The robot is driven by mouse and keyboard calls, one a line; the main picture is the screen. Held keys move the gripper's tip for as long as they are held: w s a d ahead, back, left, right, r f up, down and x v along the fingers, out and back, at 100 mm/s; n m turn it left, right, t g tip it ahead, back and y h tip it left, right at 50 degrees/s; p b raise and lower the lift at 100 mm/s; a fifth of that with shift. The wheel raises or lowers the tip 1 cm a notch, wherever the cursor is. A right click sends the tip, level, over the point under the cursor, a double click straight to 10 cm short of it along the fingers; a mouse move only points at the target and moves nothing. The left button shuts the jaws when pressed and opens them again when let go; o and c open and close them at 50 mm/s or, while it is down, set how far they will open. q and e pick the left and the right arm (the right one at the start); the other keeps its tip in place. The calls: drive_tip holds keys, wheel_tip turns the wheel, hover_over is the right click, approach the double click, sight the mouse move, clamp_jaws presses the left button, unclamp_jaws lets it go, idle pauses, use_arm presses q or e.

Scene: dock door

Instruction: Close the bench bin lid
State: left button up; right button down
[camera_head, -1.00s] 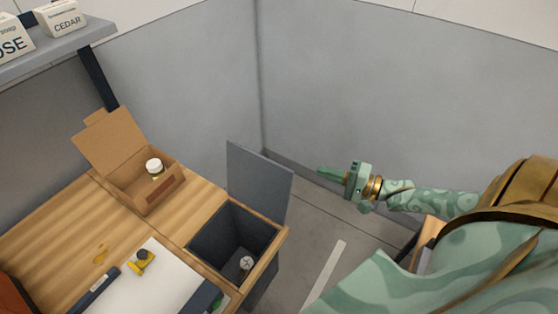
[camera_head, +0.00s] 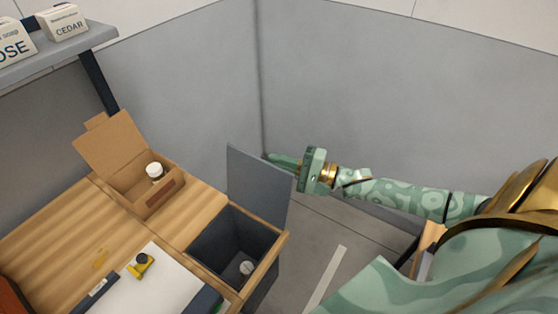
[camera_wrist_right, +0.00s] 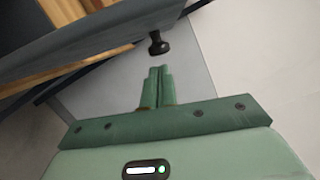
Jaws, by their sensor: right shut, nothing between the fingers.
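The bench bin (camera_head: 215,262) is set in the right end of the wooden bench. Its dark grey lid (camera_head: 256,190) stands open and upright at the bin's far right edge. In the right wrist view, the shut, empty fingers (camera_wrist_right: 157,72) point at a black knob (camera_wrist_right: 158,45) by the dark lid panel (camera_wrist_right: 95,48), with a small gap visible. Whether they touch the lid cannot be told. My left gripper is not in view.
An open cardboard box (camera_head: 150,200) holding a jar (camera_head: 154,171) stands on the bench. A white board (camera_head: 165,285) and a yellow-black item (camera_head: 140,265) are nearer. Grey walls enclose the corner.

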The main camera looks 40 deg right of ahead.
drive_tip(key=shift+s+a, duration=0.1)
drive_tip(key=shift+a, duration=0.2)
wheel_tip(320, 180, up, 3)
drive_tip(key=n+g+p, duration=0.1)
drive_tip(key=n+p, duration=0.3)
drive_tip(key=p, duration=0.5)
hover_over(265, 187)
drive_tip(key=shift+h, duration=0.4)
drive_tip(key=s+a+f+n+h, duration=0.2)
drive_tip(key=s+a+f+n, duration=0.1)
drive_tip(key=a+f+n, duration=0.3)
drive_tip(key=s+a+f+n+h+p, duration=0.1)
drive_tip(key=s+a+f+n+h, duration=0.1)
drive_tip(key=a+f+n, duration=0.4)
drive_tip(key=shift+s+a+f+n, duration=0.35)
drive_tip(key=shift+s+a, duration=0.5)
drive_tip(key=shift+a, duration=1.4)
drive_tip(key=shift+f, duration=0.1)
